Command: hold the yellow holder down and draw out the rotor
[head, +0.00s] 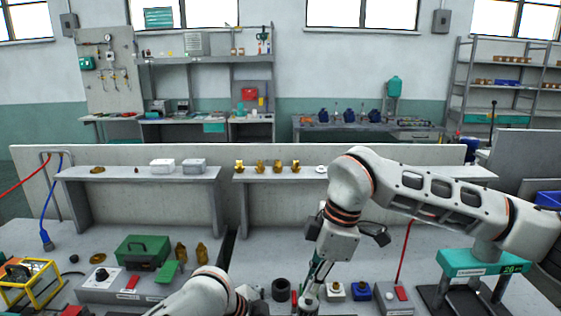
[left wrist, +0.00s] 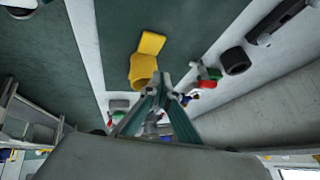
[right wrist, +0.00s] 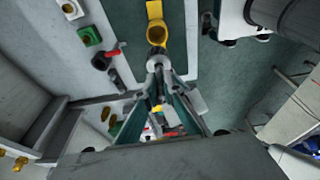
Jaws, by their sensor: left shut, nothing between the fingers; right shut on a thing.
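The yellow holder (right wrist: 155,13) shows near the top of the right wrist view, lying on a dark green surface. It also shows in the left wrist view (left wrist: 143,68), just beyond my left fingertips. My right gripper (right wrist: 158,72) is shut on the rotor (right wrist: 157,60), a grey rounded piece in line with the holder's round end. How much of the rotor is inside the holder I cannot tell. My left gripper (left wrist: 160,82) is shut and empty; whether it touches the holder is unclear. In the head view my right gripper (head: 309,294) points down at the bench's front edge.
A black ring (head: 282,289) stands near my right gripper. A blue-based knob (head: 361,291) and a teal press (head: 468,263) stand to the right. A green box (head: 143,251) and a yellow frame (head: 30,283) are at left. Brass parts (head: 277,166) line the raised shelf.

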